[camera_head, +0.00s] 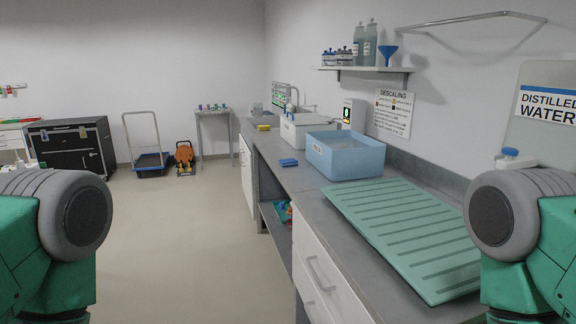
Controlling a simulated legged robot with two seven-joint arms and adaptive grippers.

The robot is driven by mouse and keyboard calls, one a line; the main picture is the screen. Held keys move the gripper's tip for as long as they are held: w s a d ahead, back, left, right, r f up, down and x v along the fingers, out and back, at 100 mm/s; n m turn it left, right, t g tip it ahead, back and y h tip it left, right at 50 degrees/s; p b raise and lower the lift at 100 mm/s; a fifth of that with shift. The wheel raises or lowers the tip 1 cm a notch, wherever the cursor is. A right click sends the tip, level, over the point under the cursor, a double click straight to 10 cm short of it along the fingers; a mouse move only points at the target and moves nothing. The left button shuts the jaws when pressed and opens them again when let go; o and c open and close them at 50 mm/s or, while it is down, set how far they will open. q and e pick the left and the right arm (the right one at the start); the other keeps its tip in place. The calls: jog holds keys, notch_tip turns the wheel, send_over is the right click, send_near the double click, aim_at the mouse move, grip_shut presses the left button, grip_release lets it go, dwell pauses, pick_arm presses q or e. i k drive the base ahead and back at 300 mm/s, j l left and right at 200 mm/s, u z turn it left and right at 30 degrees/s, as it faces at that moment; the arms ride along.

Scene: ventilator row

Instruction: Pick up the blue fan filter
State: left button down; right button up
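A small flat blue piece (289,162) lies on the grey counter (296,180), near its front edge and left of a light-blue bin. It may be the blue fan filter, but it is too small to tell for sure. Nothing is touching it. Only green and grey links of my two arms show at the left and right edges of the view. Neither of my grippers is in view.
The light-blue bin (345,162) and a ribbed green mat (402,232) take up the near counter. A white box (301,131) and a yellow item (264,127) stand farther back. White drawers (322,277) are below. The floor (190,240) is clear on the left.

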aim_at(287, 162)
jog(key=u, duration=0.75)
jog(key=i, duration=3.75)
jog(key=i+z, duration=0.15)
jog(key=z, duration=0.25)
jog(key=i+j+z, duration=0.1)
jog(key=z, duration=0.3)
jog(key=i+j+z, duration=0.15)
jog(key=z, duration=0.25)
jog(key=i+j+z, duration=0.1)
jog(key=z, duration=0.3)
